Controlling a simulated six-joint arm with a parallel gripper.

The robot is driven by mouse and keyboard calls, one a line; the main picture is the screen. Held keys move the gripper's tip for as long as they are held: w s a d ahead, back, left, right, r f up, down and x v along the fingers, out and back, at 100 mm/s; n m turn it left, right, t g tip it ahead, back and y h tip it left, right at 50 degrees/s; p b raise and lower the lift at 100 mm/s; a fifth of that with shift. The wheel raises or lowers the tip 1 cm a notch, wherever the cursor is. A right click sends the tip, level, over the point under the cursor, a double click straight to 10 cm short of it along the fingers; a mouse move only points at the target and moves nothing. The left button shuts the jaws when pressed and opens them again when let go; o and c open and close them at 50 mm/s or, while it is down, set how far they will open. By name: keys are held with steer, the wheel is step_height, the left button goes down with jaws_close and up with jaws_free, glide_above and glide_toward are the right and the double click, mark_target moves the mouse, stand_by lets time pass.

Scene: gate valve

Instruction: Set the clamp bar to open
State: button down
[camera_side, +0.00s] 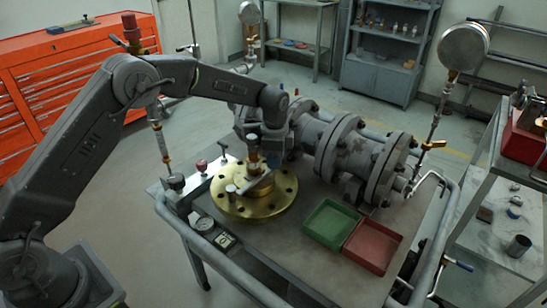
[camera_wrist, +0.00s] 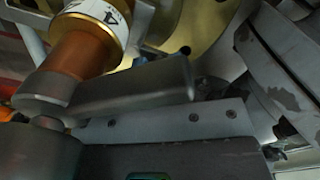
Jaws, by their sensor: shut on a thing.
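The clamp bar (camera_side: 258,184) is a short grey bar above the round brass flange (camera_side: 285,205) on the cart top. In the wrist view the grey, round-ended bar (camera_wrist: 125,92) lies across the middle, beside a copper-coloured post (camera_wrist: 82,58) with a pale marked collar (camera_wrist: 95,18). My gripper (camera_side: 266,168) reaches down over the flange and is shut on the clamp bar. The exact finger contact is partly hidden by the wrist and the post. I cannot read the bar's set position from the collar marks.
A grey flanged pipe body (camera_side: 350,150) stands close behind and right of my gripper. A green tray (camera_side: 329,224) and a red tray (camera_side: 373,246) lie to the right on the cart.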

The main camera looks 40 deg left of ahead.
steer(key=shift+s+d+m, duration=0.2)
steer(key=shift+d+m, duration=0.4)
steer(key=shift+d, duration=0.1)
steer(key=s+d+m, duration=0.1)
steer(key=d+m, duration=0.1)
steer(key=s+d+m, duration=0.2)
steer(key=d+m, duration=0.1)
steer(key=s+d+m, duration=0.2)
steer(key=shift+s+d+r, duration=0.1)
steer(key=shift+s+d, duration=0.05)
steer(key=shift+s+d+m, duration=0.35)
steer(key=shift+s+m, duration=0.25)
steer(key=shift+m, duration=0.05)
steer(key=shift+s+d+m, duration=0.3)
steer(key=shift+s+m, duration=0.25)
steer(key=shift+m, duration=0.1)
steer(key=c, duration=1)
jaws_free()
step_height(320, 180, up, 14)
steer(key=shift+f, duration=0.1)
